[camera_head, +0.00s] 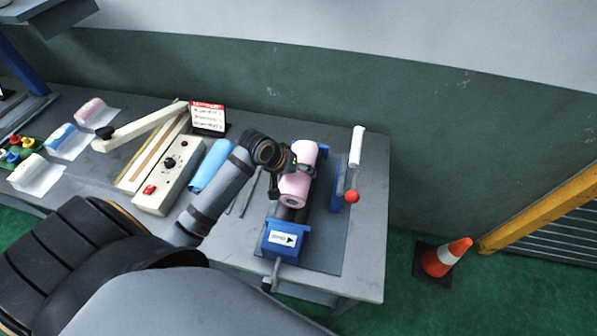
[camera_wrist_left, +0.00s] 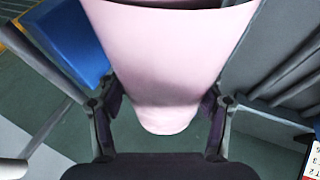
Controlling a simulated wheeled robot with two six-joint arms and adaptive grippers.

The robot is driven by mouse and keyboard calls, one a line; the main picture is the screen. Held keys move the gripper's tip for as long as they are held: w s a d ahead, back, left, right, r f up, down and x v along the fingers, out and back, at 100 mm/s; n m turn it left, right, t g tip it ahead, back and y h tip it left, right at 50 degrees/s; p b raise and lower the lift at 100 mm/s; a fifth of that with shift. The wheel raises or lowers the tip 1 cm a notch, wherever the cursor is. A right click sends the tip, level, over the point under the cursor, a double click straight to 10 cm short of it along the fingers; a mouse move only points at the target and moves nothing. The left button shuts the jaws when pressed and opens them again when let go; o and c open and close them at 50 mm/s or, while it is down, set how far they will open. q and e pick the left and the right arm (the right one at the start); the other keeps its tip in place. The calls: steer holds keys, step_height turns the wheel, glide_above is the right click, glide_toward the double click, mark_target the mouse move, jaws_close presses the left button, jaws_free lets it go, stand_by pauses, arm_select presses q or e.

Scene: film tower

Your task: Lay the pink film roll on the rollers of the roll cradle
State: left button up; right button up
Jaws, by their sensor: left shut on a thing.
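The pink film roll (camera_head: 294,188) is in my left gripper (camera_head: 300,170), whose fingers close on its sides around the middle. In the left wrist view the pink roll (camera_wrist_left: 168,60) fills the upper middle, between the two fingers (camera_wrist_left: 160,115). The roll cradle has a blue end block (camera_head: 287,240) with a white label at its near end, and dark rollers (camera_head: 284,213) behind it. The pink roll lies lengthwise along the rollers, directly over them. I cannot tell whether it touches them. The gripper and roll hide most of the rollers. My right gripper is not in view.
A red-knobbed lever (camera_head: 352,196) and a white upright part (camera_head: 357,146) stand right of the cradle. A blue roll (camera_head: 211,166), a cream sealer (camera_head: 167,176) and a small sign (camera_head: 208,117) are to the left. The grey table (camera_head: 370,220) is clear at the right edge.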

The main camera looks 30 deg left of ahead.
arm_select(q)
steer(key=shift+f, duration=0.2)
steer(key=o, duration=1.7)
steer(key=shift+o, duration=0.7)
steer(key=shift+s, duration=0.1)
steer(key=v, duration=0.6)
steer(key=shift+s+a+r, duration=0.1)
steer(key=shift+a+r, duration=0.05)
steer(key=shift+r, duration=0.1)
steer(key=shift+s+r, duration=0.2)
steer(key=shift+r, duration=0.25)
